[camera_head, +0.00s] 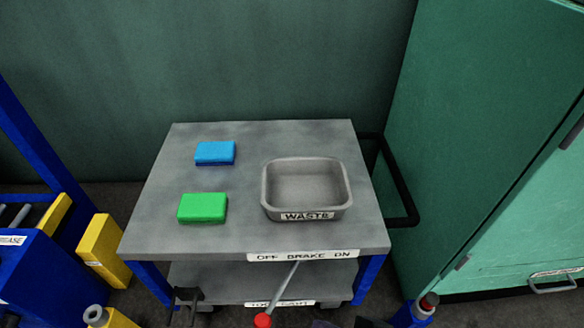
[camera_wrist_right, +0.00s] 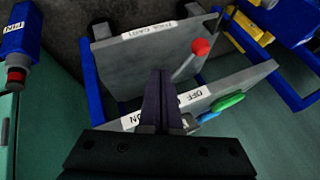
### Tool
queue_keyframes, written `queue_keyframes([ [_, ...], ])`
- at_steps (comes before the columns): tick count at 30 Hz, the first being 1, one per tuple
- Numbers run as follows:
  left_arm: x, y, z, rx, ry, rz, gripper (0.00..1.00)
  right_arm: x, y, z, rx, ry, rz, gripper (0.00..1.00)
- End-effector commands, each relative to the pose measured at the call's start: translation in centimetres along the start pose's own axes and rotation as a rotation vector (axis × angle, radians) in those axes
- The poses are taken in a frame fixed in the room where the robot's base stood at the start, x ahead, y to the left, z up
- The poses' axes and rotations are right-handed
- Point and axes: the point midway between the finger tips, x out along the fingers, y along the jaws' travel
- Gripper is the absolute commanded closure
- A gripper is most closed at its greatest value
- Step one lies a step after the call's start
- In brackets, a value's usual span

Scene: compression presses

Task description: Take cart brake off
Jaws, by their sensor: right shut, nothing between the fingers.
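The grey cart (camera_head: 240,150) stands ahead, with a front label (camera_head: 302,256) reading OFF, BRAKE, ON from left to right. The brake lever (camera_head: 284,287) is a thin rod with a red knob (camera_head: 263,320). In the head view it runs from under the label's middle down and left, its knob below the OFF end. My right gripper (camera_head: 325,323) barely shows at the bottom edge, right of the knob. In the right wrist view its fingers (camera_wrist_right: 160,72) are shut and empty, with the red knob (camera_wrist_right: 200,47) beside them, apart in the picture.
A blue block (camera_head: 215,152), a green block (camera_head: 202,207) and a WASTE tray (camera_head: 306,185) are on the cart top. A green cabinet (camera_head: 480,130) stands right. Blue and yellow equipment (camera_head: 45,265) stands left. A blue, red-tipped object (camera_head: 425,305) is at lower right.

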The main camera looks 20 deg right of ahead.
Motion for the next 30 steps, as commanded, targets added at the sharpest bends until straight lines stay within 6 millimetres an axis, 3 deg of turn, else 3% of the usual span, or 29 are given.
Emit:
queue_keyframes([
  [1, -1.7, -0.1, -0.6, 0.000, 0.002, -0.003, 0.50, -1.8, -0.5, -0.2, 0.000, -0.001, 0.000, 1.00],
  [6, -3.1, -0.5, -1.1, 0.004, 0.004, -0.011, 0.50, -3.9, -0.5, 0.2, -0.001, -0.001, 0.001, 1.00],
  [25, -3.4, -0.6, -1.1, 0.011, 0.001, -0.014, 0.50, -4.5, -0.5, 0.3, -0.001, 0.000, 0.000, 1.00],
  [28, -4.7, -0.6, -1.5, 0.011, 0.000, -0.014, 0.50, -5.8, -1.3, -0.5, -0.014, -0.006, -0.003, 1.00],
  [30, -6.7, -0.6, -2.1, 0.011, -0.002, -0.014, 0.50, -7.8, -2.6, -1.8, -0.041, -0.019, -0.005, 1.00],
])
